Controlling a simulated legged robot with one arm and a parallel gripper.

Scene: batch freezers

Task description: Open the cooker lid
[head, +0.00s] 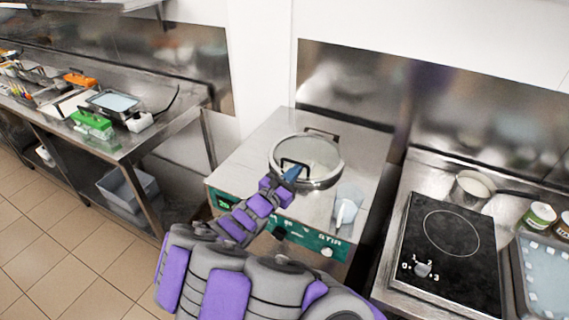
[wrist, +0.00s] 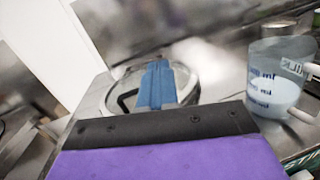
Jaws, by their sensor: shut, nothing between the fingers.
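The cooker (head: 245,150) is a steel box with a green control front. Its round glass lid (head: 318,152) lies closed on top, with a steel rim and two black handles, one at the back (head: 322,133) and one at the front (head: 293,163). My gripper (head: 292,172) is shut and empty, its blue fingers right at the front handle. In the wrist view the blue fingers (wrist: 157,85) reach over the lid's near edge, with part of the black handle (wrist: 126,101) showing to their left. I cannot tell whether they touch the handle.
A measuring jug (head: 347,207) with white contents stands on the cooker, right of the lid; it is close in the wrist view (wrist: 274,90). A black hob (head: 447,245) and a pot (head: 472,187) are at right. A cluttered steel table is at left.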

